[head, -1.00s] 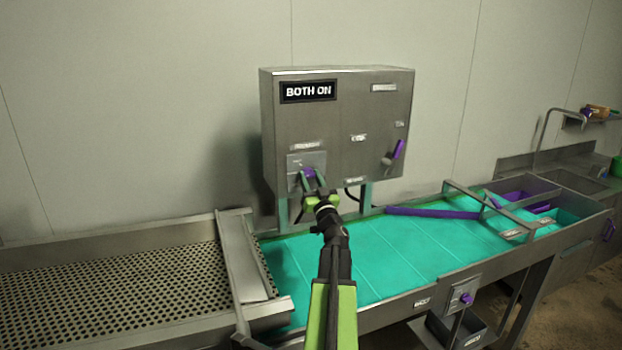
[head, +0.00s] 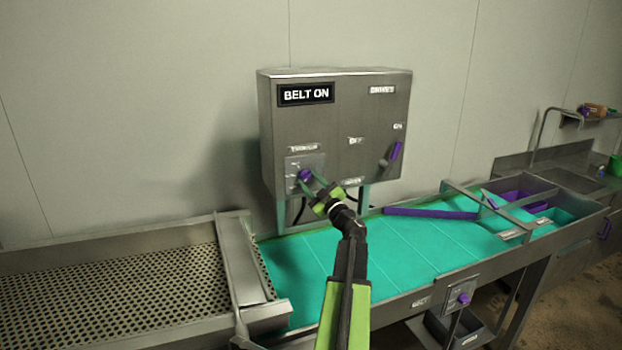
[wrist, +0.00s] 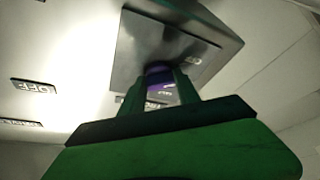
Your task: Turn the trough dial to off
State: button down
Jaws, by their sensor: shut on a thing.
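A purple dial (head: 304,175) sits on a square plate (head: 293,164) at the lower left of the grey control box (head: 340,115). My gripper (head: 308,178) reaches up from the lower right and is shut on this dial. The wrist view shows the purple dial (wrist: 159,80) between my gripper's fingers (wrist: 160,88), largely hidden by them. The box's display (head: 306,94) reads BELT ON. The small labels around the dial are too blurred to read for sure.
A purple lever (head: 396,152) is on the box's right side. A turquoise belt (head: 400,245) runs below, with a perforated trough (head: 110,295) at left. Another purple knob (head: 463,298) is on the front rail. Bare wall surrounds the box.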

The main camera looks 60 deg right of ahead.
jog(key=shift+s+n+y+p, duration=0.1)
jog(key=shift+n+y+p, duration=0.4)
jog(key=shift+n, duration=0.8)
jog(key=c, duration=0.9)
grip_release()
jog(key=shift+s, duration=0.1)
jog(key=b+v, duration=0.4)
jog(key=v, duration=1.3)
jog(key=shift+s+b, duration=0.2)
jog(key=shift+b, duration=0.2)
